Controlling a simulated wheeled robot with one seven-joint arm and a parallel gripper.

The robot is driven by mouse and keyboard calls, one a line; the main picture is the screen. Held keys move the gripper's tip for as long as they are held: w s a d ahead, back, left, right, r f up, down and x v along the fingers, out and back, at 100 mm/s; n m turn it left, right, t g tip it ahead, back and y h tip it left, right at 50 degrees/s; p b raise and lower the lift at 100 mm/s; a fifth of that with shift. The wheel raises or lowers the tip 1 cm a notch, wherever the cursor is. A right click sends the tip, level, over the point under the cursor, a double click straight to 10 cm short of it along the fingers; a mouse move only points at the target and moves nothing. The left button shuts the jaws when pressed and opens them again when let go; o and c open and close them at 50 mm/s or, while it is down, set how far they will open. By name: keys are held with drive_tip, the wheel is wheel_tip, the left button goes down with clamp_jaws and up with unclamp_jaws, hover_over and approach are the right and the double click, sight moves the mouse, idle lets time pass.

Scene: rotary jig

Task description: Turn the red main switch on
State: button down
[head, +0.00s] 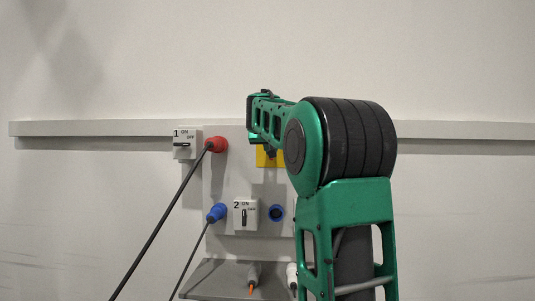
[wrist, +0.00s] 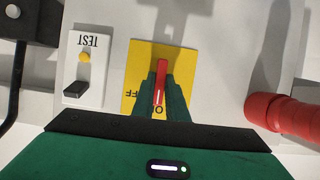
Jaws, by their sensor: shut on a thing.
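The red main switch handle (wrist: 162,76) stands upright in the wrist view on its yellow plate (wrist: 135,68). Its lower part is between the green fingers of my gripper (wrist: 161,98), which are shut on it. The letters of OFF show partly on the plate beside the left finger, upside down. In the head view, a part of the yellow plate (head: 264,161) shows below my green arm, which covers the handle and fingertips.
A white TEST unit (wrist: 97,70) with a yellow button is left of the plate in the wrist view; a red plug (wrist: 283,112) is at right. In the head view, switch 1 (head: 183,150), switch 2 (head: 244,224) and a blue plug (head: 217,212) stand nearby, with cables hanging left.

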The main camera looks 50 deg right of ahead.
drive_tip(key=shift+w+a, duration=0.1)
drive_tip(key=c, duration=1.8)
unclamp_jaws()
drive_tip(key=shift+o, duration=0.2)
drive_tip(key=shift+r, duration=0.1)
drive_tip(key=v, duration=1)
drive_tip(key=shift+s+a, duration=0.3)
drive_tip(key=shift+a, duration=0.05)
drive_tip(key=s+a+f+n+g+y, duration=0.1)
drive_tip(key=s+a+f+y, duration=0.2)
drive_tip(key=f, duration=0.6)
drive_tip(key=s+a+f+g+y, duration=0.1)
drive_tip(key=s+a+f+g, duration=0.3)
drive_tip(key=f, duration=0.6)
drive_tip(key=s+a+f+n+t+y, duration=0.1)
drive_tip(key=s+a+f+y, duration=0.1)
drive_tip(key=s+f, duration=0.5)
drive_tip(key=s+a+f+g+y, duration=0.2)
drive_tip(key=s+a+f, duration=0.5)
drive_tip(key=f, duration=0.3)
drive_tip(key=s+a+f+n+g+y, duration=0.1)
drive_tip(key=s+a+f+g+y, duration=0.1)
drive_tip(key=s+a+f, duration=0.5)
wheel_tip(320, 180, down, 4)
drive_tip(key=s, duration=0.2)
drive_tip(key=shift+s+f+g, duration=0.25)
drive_tip(key=shift+s+g, duration=0.05)
drive_tip(key=shift+s, duration=0.05)
